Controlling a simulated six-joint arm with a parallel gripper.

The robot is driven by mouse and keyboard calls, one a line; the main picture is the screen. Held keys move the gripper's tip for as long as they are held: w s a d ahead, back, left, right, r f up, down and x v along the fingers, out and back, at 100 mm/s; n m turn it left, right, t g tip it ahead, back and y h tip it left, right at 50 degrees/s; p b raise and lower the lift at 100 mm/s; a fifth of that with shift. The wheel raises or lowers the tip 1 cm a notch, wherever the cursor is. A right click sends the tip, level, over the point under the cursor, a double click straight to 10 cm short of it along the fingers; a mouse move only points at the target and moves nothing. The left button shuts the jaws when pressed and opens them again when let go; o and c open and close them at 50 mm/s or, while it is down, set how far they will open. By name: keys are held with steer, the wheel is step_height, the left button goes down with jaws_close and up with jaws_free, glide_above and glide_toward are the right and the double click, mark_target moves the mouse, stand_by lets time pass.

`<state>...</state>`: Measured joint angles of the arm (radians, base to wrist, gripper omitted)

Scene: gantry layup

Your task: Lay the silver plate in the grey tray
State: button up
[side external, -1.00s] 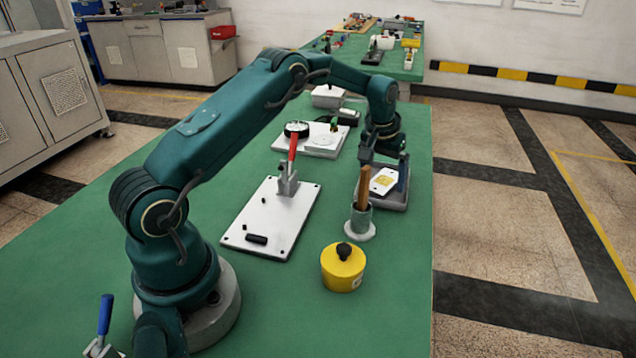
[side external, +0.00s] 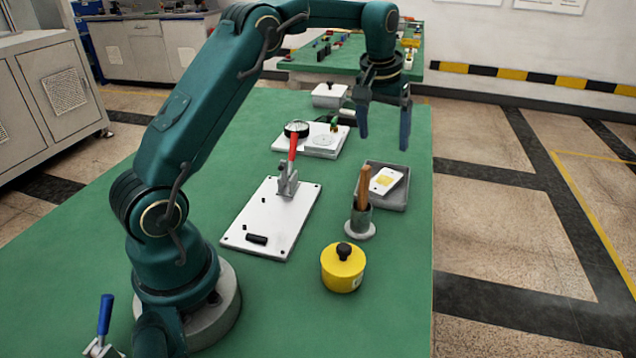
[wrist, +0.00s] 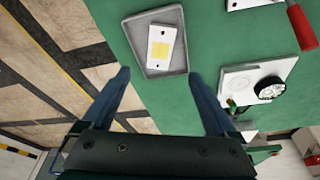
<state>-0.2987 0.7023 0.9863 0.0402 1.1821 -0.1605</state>
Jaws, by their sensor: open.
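The silver plate (side external: 386,180), pale with a yellow patch in its middle, lies in the grey tray (side external: 398,203) on the green table. In the side view it looks slightly tilted there; I cannot tell whether it rests fully flat. In the wrist view the plate (wrist: 162,46) lies within the walls of the tray (wrist: 177,72), with bare tray floor around it. My gripper (side external: 384,138) is open and empty, raised above and beyond the tray. In the wrist view its two blue fingers (wrist: 165,92) are wide apart with nothing between them.
A cup with a wooden handle (side external: 363,190) stands just in front of the tray. A yellow pot (side external: 342,270) is nearer. A white board with a red-handled clamp (side external: 262,225) and a white plate with a dial gauge (side external: 310,145) lie to the left.

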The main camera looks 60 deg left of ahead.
steer(key=s+d+r+m, duration=0.1)
steer(key=s+d+r, duration=0.4)
steer(key=r, duration=0.1)
steer(key=s+d+f+m+t, duration=0.1)
steer(key=s+d, duration=0.1)
steer(key=s, duration=0.4)
steer(key=s+d+f+m+h, duration=0.1)
steer(key=s+d, duration=0.2)
steer(key=s, duration=0.4)
steer(key=s+d+f+m+t, duration=0.1)
steer(key=s+d+m, duration=0.1)
steer(key=s, duration=0.5)
steer(key=shift+d+t, duration=0.3)
steer(key=shift+d, duration=0.3)
